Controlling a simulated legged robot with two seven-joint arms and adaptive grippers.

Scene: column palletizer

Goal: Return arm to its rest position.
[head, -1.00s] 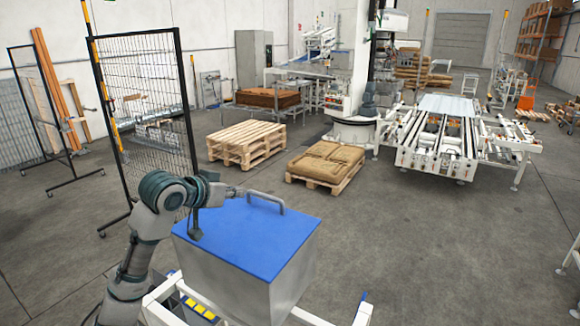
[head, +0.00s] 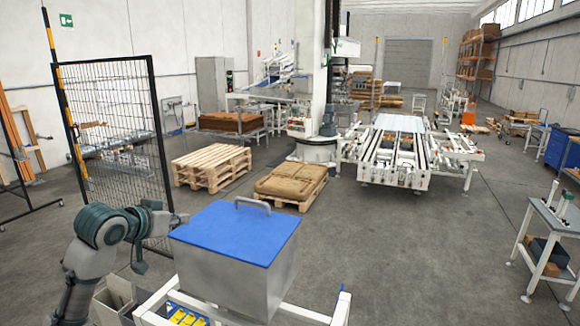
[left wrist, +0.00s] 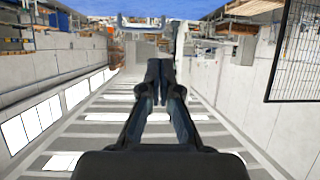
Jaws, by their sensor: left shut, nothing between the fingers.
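My left arm comes in at the lower left of the head view, bent at a grey-green joint. My left gripper (head: 180,218) is small there, by the left back corner of the blue lid (head: 240,232) of a metal box. In the left wrist view the dark fingers of my left gripper (left wrist: 160,72) lie together and hold nothing. They point out into the open hall, and that picture is upside down. My right gripper is not in view.
A black mesh fence (head: 112,130) stands behind my left arm. A conveyor (head: 395,155) is further back. A small bench (head: 550,225) stands at the right. The floor between is clear.

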